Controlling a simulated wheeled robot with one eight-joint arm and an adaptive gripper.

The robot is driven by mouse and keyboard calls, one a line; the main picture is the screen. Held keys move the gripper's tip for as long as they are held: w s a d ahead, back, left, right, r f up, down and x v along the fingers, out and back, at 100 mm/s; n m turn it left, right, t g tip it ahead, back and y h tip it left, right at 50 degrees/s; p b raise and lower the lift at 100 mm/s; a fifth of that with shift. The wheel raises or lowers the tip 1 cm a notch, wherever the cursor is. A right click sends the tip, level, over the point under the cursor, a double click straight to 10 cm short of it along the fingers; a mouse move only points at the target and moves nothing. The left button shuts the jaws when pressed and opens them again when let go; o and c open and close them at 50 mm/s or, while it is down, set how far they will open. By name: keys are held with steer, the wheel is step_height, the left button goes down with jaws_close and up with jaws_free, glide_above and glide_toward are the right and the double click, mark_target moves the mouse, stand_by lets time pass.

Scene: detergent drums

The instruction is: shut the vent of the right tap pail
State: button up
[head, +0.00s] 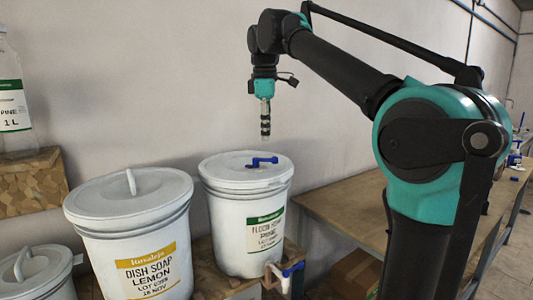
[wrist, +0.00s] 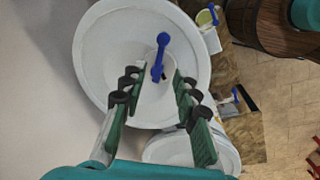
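A blue vent lever (head: 262,161) sits on top of the lid. In the wrist view the vent lever (wrist: 161,47) lies near the lid's middle, with a small dark spot by its lower end. My gripper (head: 265,131) hangs pointing down above the lid, apart from it. In the wrist view my gripper (wrist: 158,79) has its two fingers spread, with the lever showing between and beyond them. Nothing is held.
A blue-handled tap (head: 287,272) sticks out low on the pail's right side. A lemon dish soap pail (head: 135,243) stands close on the left, with another lidded pail (head: 32,277) beyond. A clear bottle (head: 12,115) stands on a ledge. A wooden bench (head: 345,208) lies right.

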mark_target(267, 160)
steer(key=f, duration=0.2)
steer(key=w+f, duration=0.1)
steer(key=f, duration=0.4)
steer(key=shift+w+f, duration=0.25)
steer(key=shift+f, duration=0.1)
jaws_close()
